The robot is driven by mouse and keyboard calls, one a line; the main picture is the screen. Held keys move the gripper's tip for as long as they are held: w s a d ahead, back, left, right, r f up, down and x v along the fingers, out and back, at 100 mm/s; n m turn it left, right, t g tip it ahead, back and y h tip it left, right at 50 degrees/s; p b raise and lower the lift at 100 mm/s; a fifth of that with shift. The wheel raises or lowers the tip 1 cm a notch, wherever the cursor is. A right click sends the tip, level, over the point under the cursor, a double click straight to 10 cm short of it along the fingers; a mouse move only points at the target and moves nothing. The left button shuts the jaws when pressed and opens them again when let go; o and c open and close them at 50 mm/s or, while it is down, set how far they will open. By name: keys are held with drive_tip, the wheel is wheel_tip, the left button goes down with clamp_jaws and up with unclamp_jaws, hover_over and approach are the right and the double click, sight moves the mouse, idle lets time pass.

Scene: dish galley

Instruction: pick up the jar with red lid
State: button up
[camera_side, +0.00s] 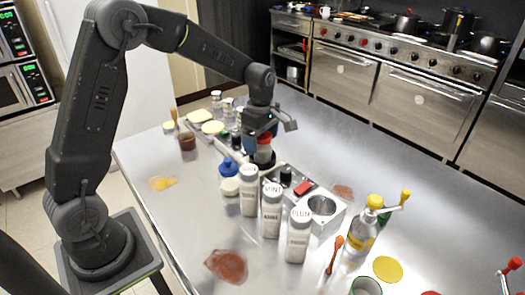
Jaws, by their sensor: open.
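The jar with red lid (264,155) stands upright near the back of a group of jars and bottles on the steel table. Its lid shows just below my gripper (263,134). My gripper is open, pointing down, with its fingers at about the height of the lid. I cannot tell whether the fingers touch the jar. The lower part of the jar is partly hidden by the things in front of it.
Several white labelled bottles (271,212) stand in front of the jar. A blue-lidded jar (229,168) is close on the left. A steel holder (328,224) is to the right, with a yellow-topped bottle (360,238) beyond it. The table's right rear is clear.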

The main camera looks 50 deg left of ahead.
drive_tip(key=shift+c, duration=0.2)
drive_tip(key=c, duration=1.2)
drive_tip(key=shift+r, duration=0.15)
